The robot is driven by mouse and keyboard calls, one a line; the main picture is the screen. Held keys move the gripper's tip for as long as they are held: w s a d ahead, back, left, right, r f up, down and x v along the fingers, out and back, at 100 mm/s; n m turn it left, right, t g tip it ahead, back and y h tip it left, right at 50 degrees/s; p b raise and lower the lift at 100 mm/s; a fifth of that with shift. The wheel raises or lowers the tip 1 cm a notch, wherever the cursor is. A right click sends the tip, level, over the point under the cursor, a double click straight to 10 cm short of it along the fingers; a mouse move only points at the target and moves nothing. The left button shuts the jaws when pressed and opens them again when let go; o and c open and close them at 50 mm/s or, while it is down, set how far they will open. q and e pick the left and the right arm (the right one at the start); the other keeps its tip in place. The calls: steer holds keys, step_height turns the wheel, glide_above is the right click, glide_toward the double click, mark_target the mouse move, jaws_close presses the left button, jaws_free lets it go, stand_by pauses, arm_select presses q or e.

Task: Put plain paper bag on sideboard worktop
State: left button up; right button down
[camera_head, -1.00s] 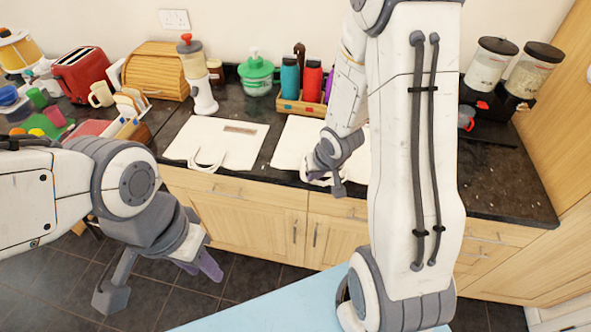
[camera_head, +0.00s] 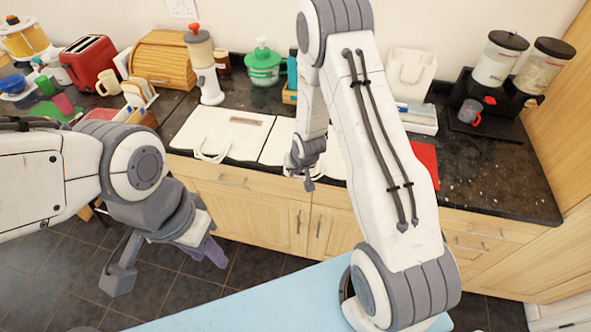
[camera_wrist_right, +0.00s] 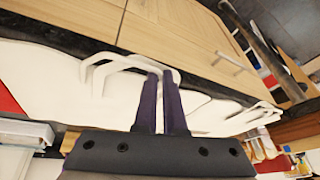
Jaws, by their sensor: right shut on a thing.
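A plain white paper bag (camera_head: 278,146) lies flat on the dark sideboard worktop (camera_head: 492,178), partly hidden behind my right arm. My right gripper (camera_head: 302,172) is at its front edge; in the right wrist view the gripper (camera_wrist_right: 163,82) is shut on the white handle loop (camera_wrist_right: 152,64). The bag's white body (camera_wrist_right: 60,85) spreads behind the fingers. A second white bag (camera_head: 222,133), with a brownish label, lies flat just left of it, handles over the front edge. My left gripper (camera_head: 163,262) is open and empty, low in front of the cabinets.
An upright white bag (camera_head: 406,75) stands behind a white box (camera_head: 418,117), near a red flat item (camera_head: 425,160). Dispensers (camera_head: 500,62) stand at the right.

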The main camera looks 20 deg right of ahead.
steer(key=c, duration=1)
jaws_free()
steer(key=shift+r, duration=0.1)
